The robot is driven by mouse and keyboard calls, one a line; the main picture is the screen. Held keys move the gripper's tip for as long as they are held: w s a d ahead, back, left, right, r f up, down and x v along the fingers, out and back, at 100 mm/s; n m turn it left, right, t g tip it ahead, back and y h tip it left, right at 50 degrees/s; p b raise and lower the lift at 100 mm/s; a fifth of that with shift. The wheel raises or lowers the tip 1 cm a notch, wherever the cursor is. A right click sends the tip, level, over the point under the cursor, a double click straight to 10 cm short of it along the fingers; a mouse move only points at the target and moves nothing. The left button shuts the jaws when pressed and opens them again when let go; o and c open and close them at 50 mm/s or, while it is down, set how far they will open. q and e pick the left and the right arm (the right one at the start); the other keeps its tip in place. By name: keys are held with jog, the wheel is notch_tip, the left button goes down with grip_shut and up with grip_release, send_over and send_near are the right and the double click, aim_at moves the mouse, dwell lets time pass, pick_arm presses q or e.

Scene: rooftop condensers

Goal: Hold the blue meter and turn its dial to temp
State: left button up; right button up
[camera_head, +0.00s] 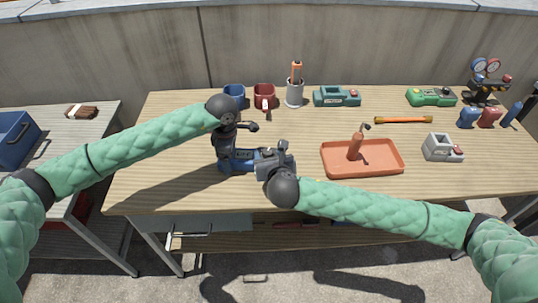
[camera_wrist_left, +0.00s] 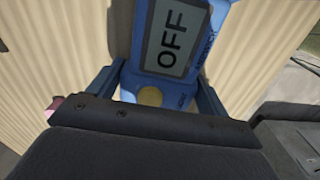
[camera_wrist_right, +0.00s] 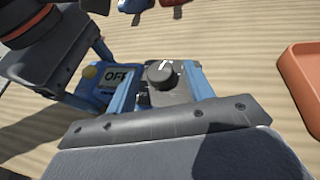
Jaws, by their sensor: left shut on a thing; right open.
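The blue meter (camera_head: 242,155) is above the near part of the workbench, mostly hidden by my grippers. Its grey display (camera_wrist_left: 172,42) reads OFF in the left wrist view, and the blue casing (camera_wrist_left: 207,45) lies between the fingers. My left gripper (camera_wrist_left: 152,88) is shut on the meter near its display end. In the right wrist view the black round dial (camera_wrist_right: 160,74) with a white pointer mark sits on a grey face. My right gripper (camera_wrist_right: 160,88) is open, its blue fingers on either side of the dial; I cannot tell whether they touch it.
An orange tray (camera_head: 335,169) with a red-handled tool lies just right of the grippers. A grey device (camera_head: 438,149) sits farther right. The bench's left end is clear.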

jog(key=shift+c, duration=0.2)
jog(key=c, duration=0.9)
jog(key=shift+a+m+h, duration=0.15)
jog(key=shift+m+h, duration=0.15)
jog(key=m+h, duration=0.2)
jog(key=h, duration=0.1)
jog(key=shift+a+m, duration=0.3)
jog(key=shift+a, duration=0.05)
jog(key=shift+w+a+m+g+h, duration=0.15)
jog(key=shift+m+g+h, duration=0.25)
jog(key=shift+m+h, duration=0.8)
jog(key=shift+w+a+m+g+h, duration=0.15)
jog(key=shift+m+g+h, duration=0.25)
jog(key=shift+m+h, duration=0.8)
jog(key=shift+s+h, duration=0.1)
jog(key=shift+h, duration=0.2)
jog(key=o, duration=0.9)
